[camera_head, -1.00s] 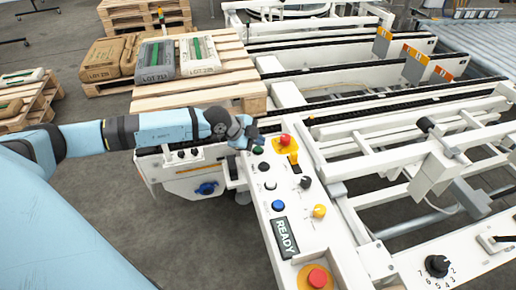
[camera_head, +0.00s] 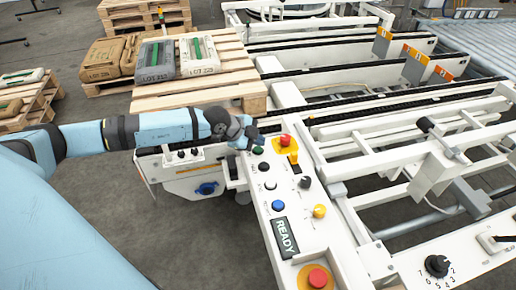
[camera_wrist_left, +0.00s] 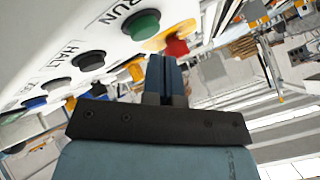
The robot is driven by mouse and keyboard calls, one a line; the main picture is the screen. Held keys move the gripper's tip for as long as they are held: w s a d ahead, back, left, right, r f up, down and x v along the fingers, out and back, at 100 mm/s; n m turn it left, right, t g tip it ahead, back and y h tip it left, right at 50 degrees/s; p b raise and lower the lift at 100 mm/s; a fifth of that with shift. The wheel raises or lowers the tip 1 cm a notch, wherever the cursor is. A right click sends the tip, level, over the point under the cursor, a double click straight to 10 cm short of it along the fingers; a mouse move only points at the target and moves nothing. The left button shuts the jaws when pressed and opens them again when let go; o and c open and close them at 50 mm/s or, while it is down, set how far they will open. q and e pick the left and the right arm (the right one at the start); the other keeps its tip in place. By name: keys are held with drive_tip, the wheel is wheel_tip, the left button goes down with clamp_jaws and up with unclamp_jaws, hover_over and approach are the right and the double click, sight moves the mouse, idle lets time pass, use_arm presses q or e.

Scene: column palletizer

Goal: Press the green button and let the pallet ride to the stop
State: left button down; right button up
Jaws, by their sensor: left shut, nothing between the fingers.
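The green button (camera_head: 258,150) sits near the far end of the white control panel. It also shows in the left wrist view (camera_wrist_left: 141,25), beside the label RUN. My left gripper (camera_head: 252,133) is over that end of the panel, close to the green button. In the left wrist view its fingers (camera_wrist_left: 164,62) are shut and empty, and they look apart from the button. My right gripper is not in view.
Other loaded pallets stand at the back left.

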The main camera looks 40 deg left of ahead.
use_arm(q)
drive_tip(key=shift+f, duration=0.1)
drive_tip(key=shift+f, duration=0.3)
